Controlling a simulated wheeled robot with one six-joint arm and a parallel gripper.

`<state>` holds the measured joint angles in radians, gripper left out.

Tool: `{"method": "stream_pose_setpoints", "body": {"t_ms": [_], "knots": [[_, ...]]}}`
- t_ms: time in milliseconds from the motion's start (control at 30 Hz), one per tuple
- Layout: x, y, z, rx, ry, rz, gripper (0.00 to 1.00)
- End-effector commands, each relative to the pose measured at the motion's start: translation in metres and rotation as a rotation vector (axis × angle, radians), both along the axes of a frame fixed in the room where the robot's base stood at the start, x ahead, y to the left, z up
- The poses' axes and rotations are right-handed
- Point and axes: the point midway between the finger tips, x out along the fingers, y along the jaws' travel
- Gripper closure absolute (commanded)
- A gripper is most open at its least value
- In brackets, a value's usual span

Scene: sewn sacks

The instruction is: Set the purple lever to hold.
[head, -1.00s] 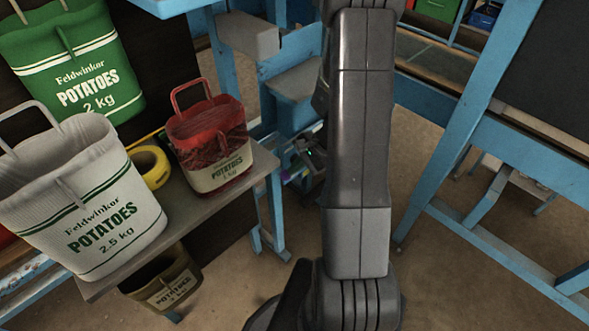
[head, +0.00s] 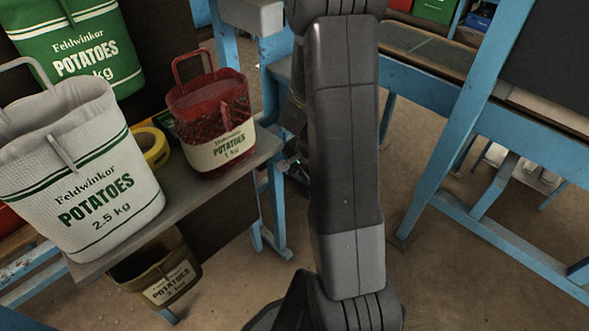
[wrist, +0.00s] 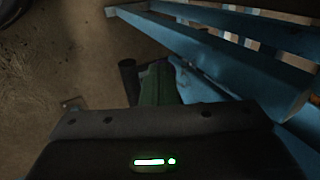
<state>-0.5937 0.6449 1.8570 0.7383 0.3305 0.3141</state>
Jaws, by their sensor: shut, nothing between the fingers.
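I cannot make out the purple lever in either view now; my arm hides much of the area behind it in the head view. My gripper (head: 295,167) is low behind the arm, beside the blue frame, and only a small part with a lit spot shows. In the wrist view its dark housing (wrist: 160,130) with a green-lit strip fills the bottom. It is shut and empty. A green piece (wrist: 155,85) and a dark cylinder (wrist: 128,76) show just beyond the housing, in shadow; I cannot tell what they are or whether the gripper touches them.
A shelf (head: 205,210) at left bears a white potato sack (head: 85,180), a red sack (head: 212,115) and yellow tape (head: 152,146). A brown sack (head: 160,275) is below. Blue beams (wrist: 245,75) run close at the wrist's right. Floor shows at its left.

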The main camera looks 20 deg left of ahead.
Motion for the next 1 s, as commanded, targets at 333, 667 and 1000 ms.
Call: {"method": "stream_pose_setpoints", "body": {"t_ms": [333,667,1000], "knots": [[0.005,-0.002,-0.025,0.000,0.000,0.000,1.00],[0.016,-0.006,-0.040,0.000,0.000,-0.001,1.00],[0.023,-0.010,-0.047,-0.001,0.001,0.000,1.00]]}}
